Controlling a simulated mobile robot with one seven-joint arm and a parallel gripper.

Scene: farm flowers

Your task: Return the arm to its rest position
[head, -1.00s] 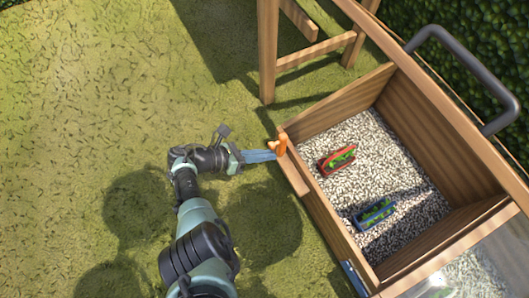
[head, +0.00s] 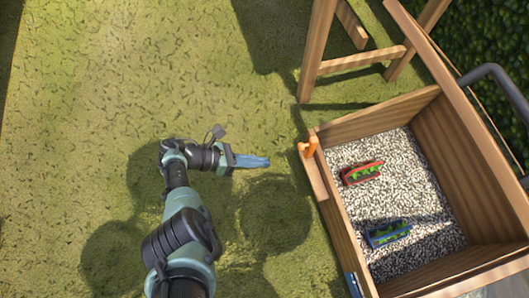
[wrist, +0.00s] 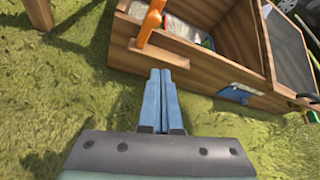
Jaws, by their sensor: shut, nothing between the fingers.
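My arm reaches up from the bottom of the head view, over the grass. My gripper (head: 266,161) points right, toward the wooden planter box (head: 343,222), with a gap of grass between them in that view. In the wrist view its two blue fingers (wrist: 161,78) lie side by side, shut and empty. An orange handle-like piece (head: 308,147) sits on the box's near left wall; it also shows in the wrist view (wrist: 150,25).
Gravel (head: 400,165) fills the box. A red container (head: 362,172) and a blue container (head: 388,234), both with green contents, stand on it. A wooden frame (head: 320,45) stands behind. A hedge (head: 490,35) borders the right. Grass on the left is clear.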

